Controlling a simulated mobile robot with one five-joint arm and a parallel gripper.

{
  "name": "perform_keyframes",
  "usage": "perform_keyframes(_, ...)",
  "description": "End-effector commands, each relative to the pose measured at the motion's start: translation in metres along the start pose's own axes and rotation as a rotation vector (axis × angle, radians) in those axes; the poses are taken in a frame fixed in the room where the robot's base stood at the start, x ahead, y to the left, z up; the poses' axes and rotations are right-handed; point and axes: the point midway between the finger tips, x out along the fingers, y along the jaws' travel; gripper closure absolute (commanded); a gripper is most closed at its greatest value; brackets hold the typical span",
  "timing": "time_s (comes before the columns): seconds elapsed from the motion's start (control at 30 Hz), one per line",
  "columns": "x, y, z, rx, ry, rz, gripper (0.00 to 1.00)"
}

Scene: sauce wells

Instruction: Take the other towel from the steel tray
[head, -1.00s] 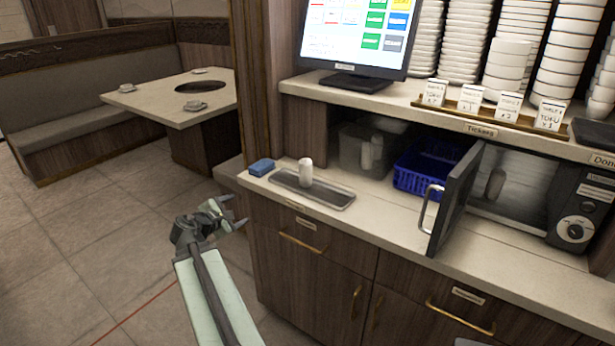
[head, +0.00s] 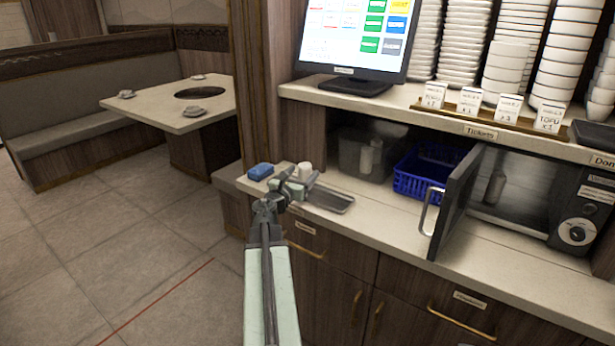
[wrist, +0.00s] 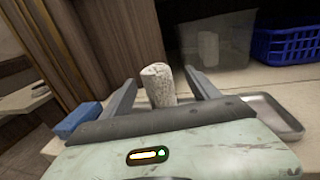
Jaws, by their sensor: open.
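A rolled white towel (head: 304,171) stands upright on the steel tray (head: 335,202) on the counter. In the wrist view the towel (wrist: 158,86) shows between the two fingers, its lower part hidden behind the gripper body. My gripper (head: 297,184) is open at the tray, in front of the towel, with the fingers to either side of it in the wrist view (wrist: 160,88). I cannot tell whether either finger touches it. The tray's right end also shows in the wrist view (wrist: 275,113).
A blue sponge-like block (head: 260,171) lies left of the tray. A clear bin (head: 362,152) with a white roll inside and a blue basket (head: 420,172) stand behind. An open microwave door (head: 455,205) juts out at the right. A monitor shelf (head: 430,110) overhangs the counter.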

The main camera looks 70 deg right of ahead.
Motion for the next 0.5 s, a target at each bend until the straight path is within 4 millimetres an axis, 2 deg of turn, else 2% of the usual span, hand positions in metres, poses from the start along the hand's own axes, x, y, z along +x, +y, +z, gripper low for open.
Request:
perform_keyframes(0.03,0.013,0.0,-0.001,0.0,0.0,-0.002,0.3)
perform_keyframes(0.13,0.029,0.001,-0.001,0.001,0.0,0.0,0.3)
perform_keyframes(0.37,0.031,0.0,-0.001,0.001,0.0,0.001,0.3)
perform_keyframes(0.47,0.031,0.0,-0.001,0.001,0.0,0.001,0.55)
perform_keyframes(0.5,0.031,0.0,-0.001,0.001,0.0,0.001,0.66)
